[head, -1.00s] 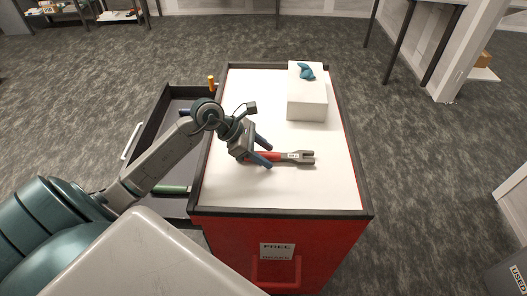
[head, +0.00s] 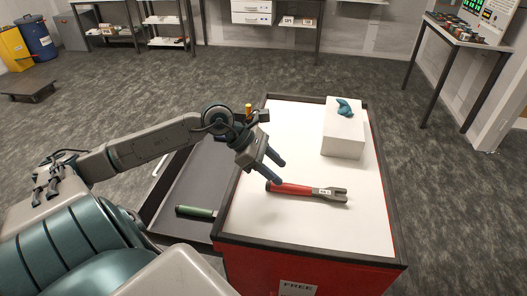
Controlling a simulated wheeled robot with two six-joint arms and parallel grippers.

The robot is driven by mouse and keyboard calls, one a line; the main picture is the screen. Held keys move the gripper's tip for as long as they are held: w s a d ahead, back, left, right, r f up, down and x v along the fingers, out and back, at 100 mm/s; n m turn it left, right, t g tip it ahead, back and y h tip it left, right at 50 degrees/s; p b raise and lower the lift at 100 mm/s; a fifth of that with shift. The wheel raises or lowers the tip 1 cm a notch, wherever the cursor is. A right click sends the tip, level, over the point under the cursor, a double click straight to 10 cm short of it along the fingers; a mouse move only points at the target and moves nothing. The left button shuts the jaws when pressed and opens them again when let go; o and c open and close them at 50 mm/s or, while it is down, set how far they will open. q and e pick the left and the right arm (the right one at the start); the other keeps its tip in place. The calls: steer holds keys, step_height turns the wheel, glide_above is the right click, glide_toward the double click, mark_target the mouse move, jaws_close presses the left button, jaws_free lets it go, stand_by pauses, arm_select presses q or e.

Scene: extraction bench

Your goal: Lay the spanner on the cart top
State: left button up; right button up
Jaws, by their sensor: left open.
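The spanner (head: 307,192) has a red handle and a grey open-ended head with a small white label. It lies flat on the white cart top (head: 310,225), with its head to the right. My left gripper (head: 281,173) is open and empty just above and behind the red handle end, apart from it. My right gripper is not in view.
A white box (head: 342,137) with a teal object (head: 344,107) on it stands at the back right of the cart top. An open dark drawer (head: 187,188) juts out at the left and holds a green-handled tool (head: 196,211). The cart top has a raised dark rim.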

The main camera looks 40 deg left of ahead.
arm_select(q)
steer(key=shift+v, duration=0.9)
steer(key=shift+s+a+r+p, duration=0.3)
steer(key=shift+r+p, duration=0.25)
steer(key=shift+p, duration=0.4)
steer(key=shift+s+a+r+p, duration=0.15)
steer(key=shift+a+r+p, duration=0.2)
steer(key=shift+p, duration=0.45)
